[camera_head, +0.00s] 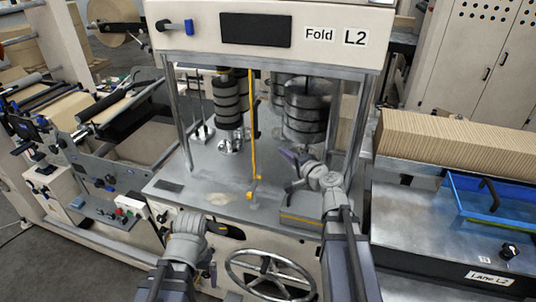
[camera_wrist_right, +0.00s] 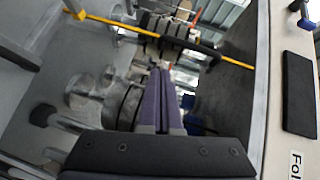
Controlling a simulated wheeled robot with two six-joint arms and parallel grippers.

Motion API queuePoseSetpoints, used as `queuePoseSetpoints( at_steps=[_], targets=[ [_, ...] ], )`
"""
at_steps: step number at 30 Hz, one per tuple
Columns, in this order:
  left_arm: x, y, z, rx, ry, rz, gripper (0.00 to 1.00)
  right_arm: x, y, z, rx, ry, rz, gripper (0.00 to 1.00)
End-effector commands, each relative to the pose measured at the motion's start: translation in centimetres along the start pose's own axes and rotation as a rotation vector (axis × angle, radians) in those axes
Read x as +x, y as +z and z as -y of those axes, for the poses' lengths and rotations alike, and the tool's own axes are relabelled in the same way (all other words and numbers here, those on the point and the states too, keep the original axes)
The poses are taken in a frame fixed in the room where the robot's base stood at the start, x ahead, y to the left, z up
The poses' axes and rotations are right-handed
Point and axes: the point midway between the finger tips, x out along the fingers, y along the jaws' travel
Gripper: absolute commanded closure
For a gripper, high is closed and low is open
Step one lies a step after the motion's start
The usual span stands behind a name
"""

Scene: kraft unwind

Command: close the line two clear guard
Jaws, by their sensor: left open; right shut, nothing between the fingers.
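The line two machine, labelled "Fold L2" (camera_head: 335,35), stands in the middle of the head view. A yellow upright bar (camera_head: 253,120) runs down its front opening, with a small yellow fitting near the bottom; it looks like an edge of the clear guard. The clear panel itself is hard to make out. The bar also crosses the right wrist view (camera_wrist_right: 140,31). My right gripper (camera_head: 287,153) is shut and empty, right of the bar, in front of the black rollers. Its purple fingers (camera_wrist_right: 160,75) lie together in the wrist view. My left gripper (camera_head: 209,270) is open, low in front of the machine, clear of the bar.
Black roller stacks (camera_head: 305,108) stand inside the machine. A handwheel (camera_head: 270,274) sits on the lower front. A blue-ended handle (camera_head: 176,26) sticks out at upper left. A blue tray (camera_head: 500,195) and kraft stack (camera_head: 455,140) are at right; another machine is at left.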

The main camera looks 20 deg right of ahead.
Motion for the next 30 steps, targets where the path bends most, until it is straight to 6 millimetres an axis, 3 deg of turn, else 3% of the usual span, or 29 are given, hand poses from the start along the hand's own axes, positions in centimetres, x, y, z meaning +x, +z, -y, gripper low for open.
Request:
queuePoseSetpoints(
  at_steps=[3, 10, 25, 30],
  targets=[
    [0.2, -0.1, 0.0, 0.000, 0.000, 0.000, 0.04, -0.4, -1.7, 0.1, 0.038, -0.022, -0.047, 1.00],
    [0.3, -0.1, 0.0, 0.000, 0.000, 0.000, 0.04, 0.5, -1.9, 0.1, 0.041, -0.024, -0.047, 1.00],
    [1.7, -0.1, -0.1, 0.003, -0.001, 0.000, 0.04, 10.2, -2.3, 0.3, 0.040, -0.023, -0.045, 1.00],
    [2.1, -0.1, -0.2, 0.004, -0.001, 0.000, 0.04, 11.6, -0.5, 0.4, 0.039, -0.023, -0.044, 1.00]
  ],
)
